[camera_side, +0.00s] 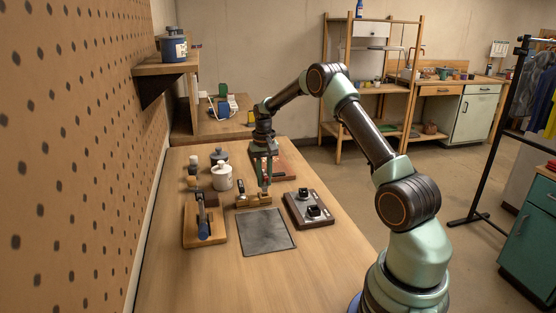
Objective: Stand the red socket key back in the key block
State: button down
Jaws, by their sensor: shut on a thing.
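My gripper (266,184) points down over the middle of the bench, just above and beside a small tan wooden block (246,202) that looks like the key block. It is shut on a slim thing, which I take to be the red socket key. The key is too small and too covered by the jaws for its colour or tilt to show. I cannot tell whether its lower end touches the block or hangs apart from it. The block's holes are too small to make out.
A dark grey mat (266,236) lies in front of the block. A grey plate with black knobs (296,212) is to the right. A reddish board (286,164) lies behind. The near bench is clear.

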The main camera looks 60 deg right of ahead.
aim_at(265, 173)
jog(key=shift+f, duration=1.4)
jog(key=c, duration=0.7)
grip_release()
notch_tip(265, 173, up, 12)
jog(key=shift+f, duration=0.15)
jog(key=shift+s+r, duration=0.1)
jog(key=shift+r, duration=0.1)
